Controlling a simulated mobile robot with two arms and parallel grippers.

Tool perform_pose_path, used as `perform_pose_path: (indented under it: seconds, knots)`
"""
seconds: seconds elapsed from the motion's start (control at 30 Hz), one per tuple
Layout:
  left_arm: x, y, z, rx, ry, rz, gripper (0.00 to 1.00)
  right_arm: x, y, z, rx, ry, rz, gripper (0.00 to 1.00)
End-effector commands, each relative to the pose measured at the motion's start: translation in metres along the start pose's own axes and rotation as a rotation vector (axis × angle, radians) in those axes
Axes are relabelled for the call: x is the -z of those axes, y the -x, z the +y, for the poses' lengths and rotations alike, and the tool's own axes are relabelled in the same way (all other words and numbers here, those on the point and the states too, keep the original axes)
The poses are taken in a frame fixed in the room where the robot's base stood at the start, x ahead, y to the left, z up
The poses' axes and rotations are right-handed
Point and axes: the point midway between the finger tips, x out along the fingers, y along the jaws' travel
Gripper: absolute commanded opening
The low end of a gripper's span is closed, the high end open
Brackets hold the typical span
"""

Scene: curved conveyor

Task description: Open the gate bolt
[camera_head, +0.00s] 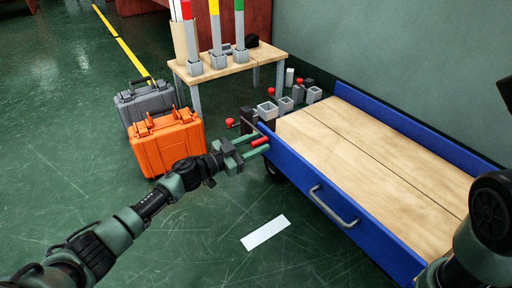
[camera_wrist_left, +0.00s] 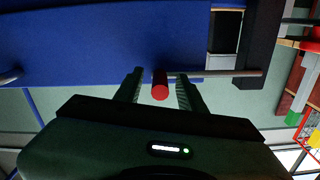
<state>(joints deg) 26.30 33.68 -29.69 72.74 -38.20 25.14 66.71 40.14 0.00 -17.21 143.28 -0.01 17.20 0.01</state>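The gate (camera_head: 335,205) is the blue front side panel of a cart, with a grey handle (camera_head: 334,207). At its left end is the bolt, with a red knob (camera_head: 260,142). In the left wrist view the knob (camera_wrist_left: 160,86) sticks out from a thin metal rod (camera_wrist_left: 225,73) running along the blue panel into a dark post (camera_wrist_left: 259,45). My left gripper (camera_head: 257,144) is open, with its fingers on either side of the knob. In the wrist view, gaps show between the knob and both fingers (camera_wrist_left: 158,88). My right arm (camera_head: 488,215) shows at the lower right; its gripper is not visible.
The cart's wooden deck (camera_head: 375,155) is empty. Orange (camera_head: 167,141) and grey (camera_head: 145,101) cases stand on the floor left of a small table (camera_head: 228,66) with signal lights. Grey parts (camera_head: 285,105) lie behind the cart's left end. A white strip (camera_head: 265,232) marks open floor in front.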

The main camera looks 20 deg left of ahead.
Motion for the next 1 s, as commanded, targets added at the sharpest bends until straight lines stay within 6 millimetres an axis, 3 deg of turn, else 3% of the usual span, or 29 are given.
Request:
perform_pose_path:
  seconds: [0.2, 0.33, 0.37, 1.0]
  knots:
    - [0.0004, -0.0004, -0.0001, 0.000, 0.000, 0.000, 0.40, 0.0000, -0.0003, -0.0001, 0.000, 0.000, 0.000, 0.00]
    - [0.0003, -0.0002, -0.0001, 0.000, 0.000, 0.000, 0.04, 0.0000, -0.0003, -0.0001, 0.001, 0.000, 0.000, 0.00]
    - [0.0004, -0.0002, -0.0001, 0.000, 0.000, 0.000, 0.00, 0.0000, -0.0003, -0.0001, 0.001, 0.000, 0.000, 0.00]
    - [0.0003, 0.0000, -0.0002, 0.000, -0.001, 0.000, 0.00, -0.0003, -0.0002, 0.0000, 0.000, 0.000, -0.001, 0.00]
